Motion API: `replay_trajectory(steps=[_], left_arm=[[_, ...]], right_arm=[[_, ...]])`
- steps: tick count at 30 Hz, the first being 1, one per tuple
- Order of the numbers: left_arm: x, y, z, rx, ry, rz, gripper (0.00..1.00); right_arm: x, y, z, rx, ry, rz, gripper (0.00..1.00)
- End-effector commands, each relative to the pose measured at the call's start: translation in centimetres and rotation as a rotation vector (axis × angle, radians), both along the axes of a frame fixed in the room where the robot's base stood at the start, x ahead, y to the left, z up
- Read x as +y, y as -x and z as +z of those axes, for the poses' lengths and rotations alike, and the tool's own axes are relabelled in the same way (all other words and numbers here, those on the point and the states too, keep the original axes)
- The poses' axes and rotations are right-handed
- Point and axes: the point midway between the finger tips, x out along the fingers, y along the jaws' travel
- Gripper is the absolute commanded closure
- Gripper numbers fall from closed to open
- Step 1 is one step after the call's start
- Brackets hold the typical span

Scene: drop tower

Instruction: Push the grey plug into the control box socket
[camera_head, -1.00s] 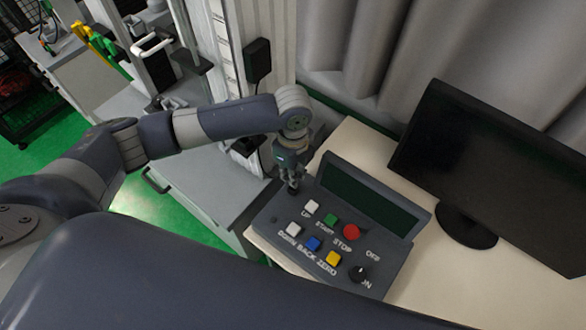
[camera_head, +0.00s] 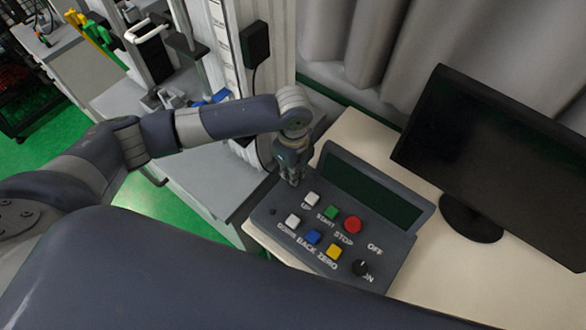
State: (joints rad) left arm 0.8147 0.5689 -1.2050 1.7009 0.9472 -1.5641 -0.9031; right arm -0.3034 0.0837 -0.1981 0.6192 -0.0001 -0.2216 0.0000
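The grey control box (camera_head: 292,258) sits on the table, with a dark screen and coloured buttons. A small dark round spot (camera_head: 272,211) near its left edge looks like a socket, but it is too small to be sure. My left gripper (camera_head: 293,183) points down at the box's upper left corner, just above the white UP button and left of the screen. Whether its fingers are apart or closed on something is too small to tell. I cannot make out the grey plug. My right gripper is not in view.
A black monitor (camera_head: 490,150) stands on the pale table (camera_head: 450,285) to the right. Grey curtains (camera_head: 400,50) hang behind. A grey cabinet (camera_head: 205,185) and tower frame with a black box (camera_head: 256,42) stand to the left.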

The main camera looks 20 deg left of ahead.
Motion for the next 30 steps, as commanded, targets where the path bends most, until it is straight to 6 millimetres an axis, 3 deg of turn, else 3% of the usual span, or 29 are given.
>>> replay_trajectory(steps=[11,12,15,25,30], left_arm=[[0.0,0.0,-0.3,0.001,0.001,-0.001,1.0],[0.0,0.0,-0.4,0.0,0.001,-0.001,0.81],[0.0,0.0,-0.4,0.0,0.001,-0.001,0.63],[0.0,0.0,-0.3,-0.001,0.0,0.0,0.63],[0.0,-0.2,1.5,-0.004,0.001,0.001,0.63]], right_arm=[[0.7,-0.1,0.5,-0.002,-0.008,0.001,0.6],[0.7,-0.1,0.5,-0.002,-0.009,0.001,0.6],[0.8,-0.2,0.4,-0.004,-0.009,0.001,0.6],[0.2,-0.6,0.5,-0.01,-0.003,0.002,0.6],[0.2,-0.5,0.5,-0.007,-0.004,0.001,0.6]])
